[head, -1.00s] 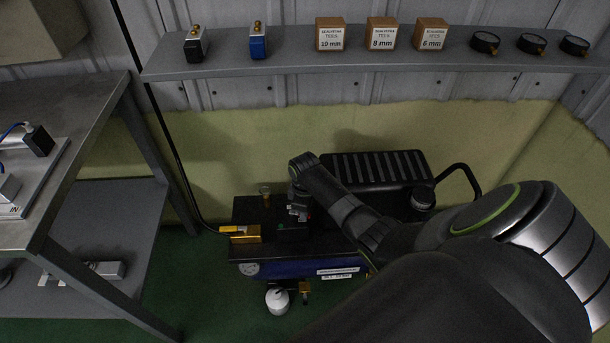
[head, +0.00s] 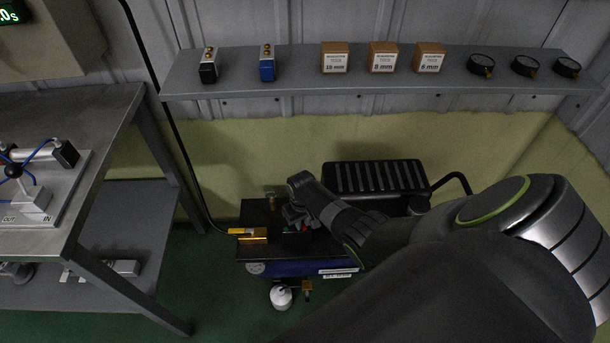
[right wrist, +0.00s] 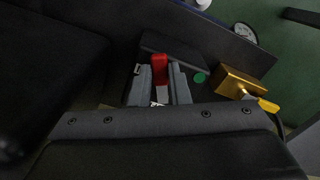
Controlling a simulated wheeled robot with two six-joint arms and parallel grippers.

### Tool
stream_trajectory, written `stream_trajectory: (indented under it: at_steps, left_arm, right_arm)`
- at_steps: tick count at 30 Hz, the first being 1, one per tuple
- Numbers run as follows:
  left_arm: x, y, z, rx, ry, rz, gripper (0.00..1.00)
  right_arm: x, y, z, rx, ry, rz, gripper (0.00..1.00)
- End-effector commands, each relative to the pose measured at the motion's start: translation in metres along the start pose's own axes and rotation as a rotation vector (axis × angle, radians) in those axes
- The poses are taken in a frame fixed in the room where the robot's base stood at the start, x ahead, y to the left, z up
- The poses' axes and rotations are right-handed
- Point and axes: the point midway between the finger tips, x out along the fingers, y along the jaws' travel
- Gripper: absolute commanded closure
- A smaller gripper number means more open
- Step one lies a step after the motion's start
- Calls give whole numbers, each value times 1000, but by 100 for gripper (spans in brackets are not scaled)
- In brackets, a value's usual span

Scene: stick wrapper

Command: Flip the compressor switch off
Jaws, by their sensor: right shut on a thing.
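The compressor stands on the floor, with a dark top and a blue tank (head: 300,268). Its switch shows in the right wrist view as a red lever (right wrist: 160,68) with a green dot (right wrist: 199,77) beside it on the dark switch box. My right gripper (right wrist: 158,88) is shut on the red lever, one grey finger on each side. In the head view my right gripper (head: 297,220) is low over the compressor's top, and the arm hides part of the compressor. My left gripper is in neither view.
A brass block (head: 253,236) with a yellow fitting sits at the compressor's left end. A ribbed black housing (head: 376,180) stands behind. A metal bench (head: 105,115) is at the left. A wall shelf (head: 300,83) carries small boxes, valves and gauges.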

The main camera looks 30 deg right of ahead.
Motion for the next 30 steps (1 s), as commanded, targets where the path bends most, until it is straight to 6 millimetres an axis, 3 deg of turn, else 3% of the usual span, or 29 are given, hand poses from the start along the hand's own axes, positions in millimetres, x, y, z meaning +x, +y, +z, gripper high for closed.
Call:
stream_trajectory:
  at_steps: [15,30]
  left_arm:
    - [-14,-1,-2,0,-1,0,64]
    - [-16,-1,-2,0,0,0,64]
  right_arm:
    - [-2,-16,-5,387,3,-1,100]
    - [-1,-20,-7,493,4,-1,100]
